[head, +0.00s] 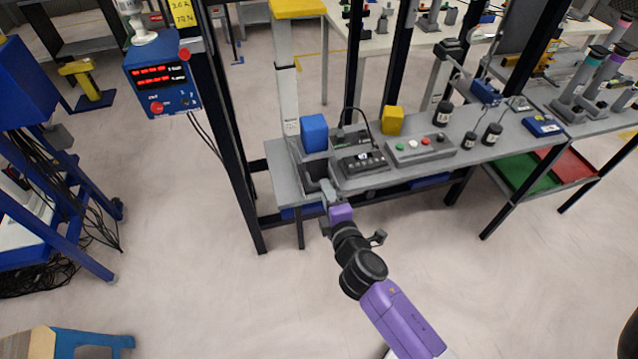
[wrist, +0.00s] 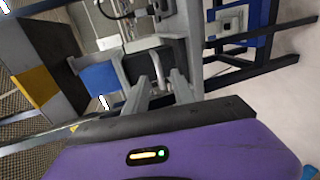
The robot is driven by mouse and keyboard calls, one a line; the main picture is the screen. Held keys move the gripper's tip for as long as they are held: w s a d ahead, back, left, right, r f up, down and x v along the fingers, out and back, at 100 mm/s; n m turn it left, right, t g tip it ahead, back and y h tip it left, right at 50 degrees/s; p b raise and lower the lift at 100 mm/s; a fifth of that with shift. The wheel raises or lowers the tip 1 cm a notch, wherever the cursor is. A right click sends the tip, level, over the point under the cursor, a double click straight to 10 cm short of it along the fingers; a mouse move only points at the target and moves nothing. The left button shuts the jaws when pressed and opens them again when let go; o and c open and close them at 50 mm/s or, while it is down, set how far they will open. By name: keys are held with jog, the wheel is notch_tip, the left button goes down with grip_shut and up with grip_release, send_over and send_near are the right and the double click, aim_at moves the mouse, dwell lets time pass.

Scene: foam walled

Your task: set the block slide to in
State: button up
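The block slide (head: 310,168) is a grey unit at the left end of the grey bench, with a blue block (head: 314,132) standing at its top. The blue block also shows in the wrist view (wrist: 101,78), left of a dark grey housing with a curved light-grey handle (wrist: 158,68). My gripper (head: 327,190) is at the bench's front edge, just before the slide. In the wrist view its two fingers (wrist: 161,82) stand apart, with the handle near and between their tips. I cannot tell whether they touch it. My gripper partly hides the slide's front in the head view.
A black switch box (head: 363,162), a grey button panel (head: 420,148) and a yellow block (head: 393,120) stand right of the slide. A dark upright post (head: 232,150) rises to the left, carrying a blue display box (head: 162,82). The floor before the bench is clear.

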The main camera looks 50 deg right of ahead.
aim_at(316, 166)
jog(key=shift+x, duration=2.25)
jog(key=shift+d, duration=0.1)
grip_shut()
